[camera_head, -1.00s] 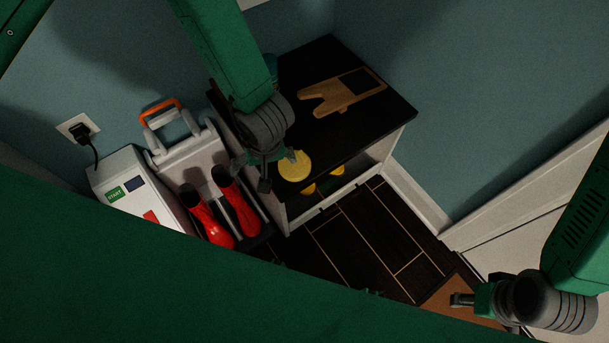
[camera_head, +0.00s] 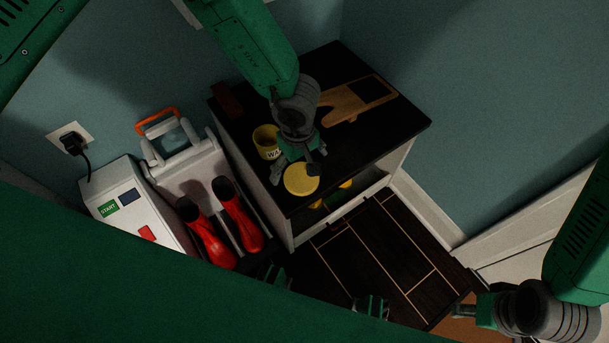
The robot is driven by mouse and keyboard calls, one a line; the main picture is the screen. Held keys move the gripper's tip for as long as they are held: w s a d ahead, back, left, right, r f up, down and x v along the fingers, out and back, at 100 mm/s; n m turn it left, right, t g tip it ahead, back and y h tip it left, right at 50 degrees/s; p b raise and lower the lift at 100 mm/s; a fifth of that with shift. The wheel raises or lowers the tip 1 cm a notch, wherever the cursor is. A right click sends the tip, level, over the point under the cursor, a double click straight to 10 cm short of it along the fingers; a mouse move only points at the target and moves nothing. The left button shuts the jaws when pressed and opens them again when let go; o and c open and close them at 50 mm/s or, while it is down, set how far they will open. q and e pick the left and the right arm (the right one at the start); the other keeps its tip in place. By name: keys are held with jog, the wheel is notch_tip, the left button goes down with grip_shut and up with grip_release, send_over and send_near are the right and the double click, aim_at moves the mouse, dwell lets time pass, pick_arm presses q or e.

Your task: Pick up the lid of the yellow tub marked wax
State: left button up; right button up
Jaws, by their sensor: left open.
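The yellow tub (camera_head: 265,151) stands upright on the black cabinet top, its label partly hidden by my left arm; "WA" can be read. It looks open at the top. A round yellow lid (camera_head: 301,180) lies flat near the front edge of the cabinet top, apart from the tub. My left gripper (camera_head: 297,169) is open, with its fingers just over the lid's far edge; I cannot tell whether they touch it. My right gripper (camera_head: 463,311) is at the lower right, away from the cabinet; its finger gap is unclear.
A wooden bootjack (camera_head: 345,104) lies behind on the cabinet top (camera_head: 395,128). A dark brown block (camera_head: 226,99) is at its left corner. Yellow items (camera_head: 345,184) sit on the shelf below. Red boots (camera_head: 241,218) and a white machine (camera_head: 128,200) stand left.

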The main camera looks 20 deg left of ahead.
aim_at(301, 176)
pick_arm(q)
jog(key=shift+f, duration=0.35)
jog(key=f+b, duration=0.2)
jog(key=f, duration=0.1)
jog(key=f+b, duration=0.1)
jog(key=shift+w+d+f, duration=0.1)
jog(key=shift+d+f, duration=0.2)
jog(key=shift+d, duration=0.1)
jog(key=shift+r, duration=0.1)
jog(key=shift+c, duration=0.5)
jog(key=c, duration=0.7)
jog(key=shift+a, duration=0.25)
jog(key=shift+c, duration=0.8)
